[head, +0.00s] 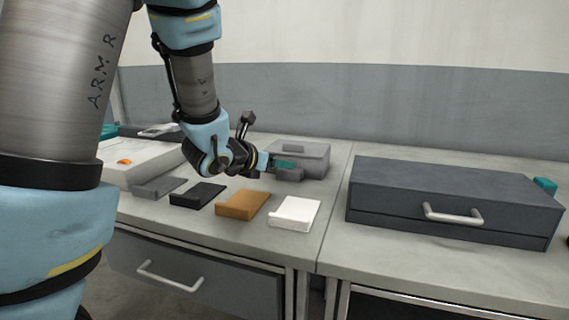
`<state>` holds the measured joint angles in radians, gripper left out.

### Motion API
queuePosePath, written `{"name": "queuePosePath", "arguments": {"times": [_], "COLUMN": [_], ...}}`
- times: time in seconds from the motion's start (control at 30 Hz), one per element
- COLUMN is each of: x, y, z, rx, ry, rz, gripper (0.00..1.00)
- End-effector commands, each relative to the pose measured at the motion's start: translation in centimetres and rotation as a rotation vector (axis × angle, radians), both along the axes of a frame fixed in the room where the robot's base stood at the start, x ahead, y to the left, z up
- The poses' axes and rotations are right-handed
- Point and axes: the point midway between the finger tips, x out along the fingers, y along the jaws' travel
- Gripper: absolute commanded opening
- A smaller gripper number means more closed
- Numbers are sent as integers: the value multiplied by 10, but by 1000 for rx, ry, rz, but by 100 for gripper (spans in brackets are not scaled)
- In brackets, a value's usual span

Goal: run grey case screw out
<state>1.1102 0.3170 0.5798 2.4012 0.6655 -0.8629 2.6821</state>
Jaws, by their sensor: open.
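The grey case (312,156) stands on the worktop behind and to the right of my gripper. No screw can be made out on it at this size. My gripper (288,168) is open at the front left of the case, with teal and dark grey parts showing at its fingers. It overlaps the case's front in the picture, so I cannot tell whether it touches it. The front of the case is partly hidden by my gripper.
A row of small trays lies in front: grey (158,188), black (198,194), orange-brown (242,204) and white (295,213). A large dark box with a handle (455,200) fills the right worktop. A white unit (140,160) stands left, behind my arm.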

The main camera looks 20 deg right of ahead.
Motion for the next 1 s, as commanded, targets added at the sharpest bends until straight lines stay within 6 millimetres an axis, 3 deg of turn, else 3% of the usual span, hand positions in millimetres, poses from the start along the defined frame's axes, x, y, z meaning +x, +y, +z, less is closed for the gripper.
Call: {"name": "queuePosePath", "arguments": {"times": [0.23,0.6,1.0], "x": [13,16,16], "y": [-21,-25,-25], "z": [-10,-12,-12], "rx": [1,-2,0], "ry": [1,1,0], "rz": [1,2,1], "gripper": [55,55,11]}}
